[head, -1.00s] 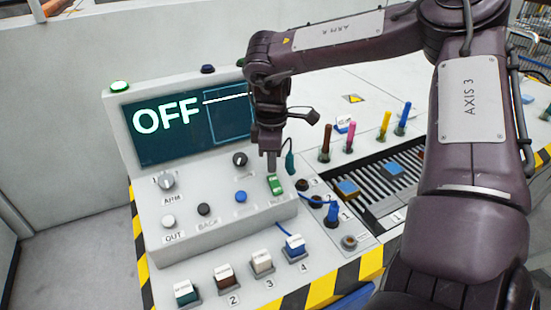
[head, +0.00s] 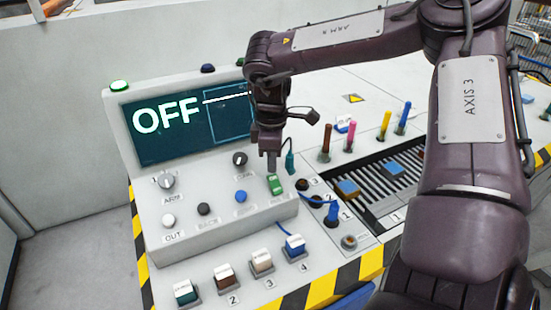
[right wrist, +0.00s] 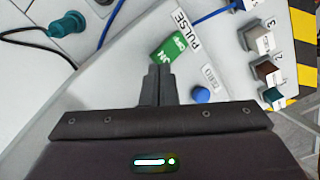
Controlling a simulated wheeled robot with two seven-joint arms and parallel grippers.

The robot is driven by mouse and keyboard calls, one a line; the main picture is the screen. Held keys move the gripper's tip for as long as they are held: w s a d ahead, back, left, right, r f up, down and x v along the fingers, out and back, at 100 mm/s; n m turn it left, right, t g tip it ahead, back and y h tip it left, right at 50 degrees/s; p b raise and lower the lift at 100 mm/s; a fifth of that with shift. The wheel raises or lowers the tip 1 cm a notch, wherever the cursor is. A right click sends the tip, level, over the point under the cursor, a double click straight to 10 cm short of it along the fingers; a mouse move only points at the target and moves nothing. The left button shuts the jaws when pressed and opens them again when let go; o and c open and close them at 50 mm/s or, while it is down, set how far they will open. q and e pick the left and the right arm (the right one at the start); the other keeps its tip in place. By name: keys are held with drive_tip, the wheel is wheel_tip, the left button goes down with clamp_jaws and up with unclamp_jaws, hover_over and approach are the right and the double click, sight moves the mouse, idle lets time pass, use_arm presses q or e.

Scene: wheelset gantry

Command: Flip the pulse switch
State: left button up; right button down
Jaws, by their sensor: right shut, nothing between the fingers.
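The pulse switch is a green rocker (head: 276,184) on the sloped grey console, right of a blue button. In the right wrist view the green rocker (right wrist: 168,48) lies just beyond my fingertips, beside a label reading PULSE. My right gripper (head: 271,168) points down with its fingers together and empty, right at the rocker's upper edge. In the right wrist view the closed fingertips (right wrist: 159,68) reach the rocker's near edge; I cannot tell whether they touch it. My left gripper is not in view.
The console screen (head: 185,120) reads OFF. A blue button (head: 240,197) and a black knob (head: 240,158) sit left of the rocker. A teal plug (head: 290,162) on a cable hangs close on the right. Several numbered switches (head: 261,262) line the front.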

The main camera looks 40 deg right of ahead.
drive_tip(key=shift+f+b, duration=0.35)
drive_tip(key=shift+f, duration=0.1)
drive_tip(key=shift+s+d+f+b, duration=0.15)
drive_tip(key=shift+d+f+b, duration=0.1)
drive_tip(key=shift+f+b, duration=0.15)
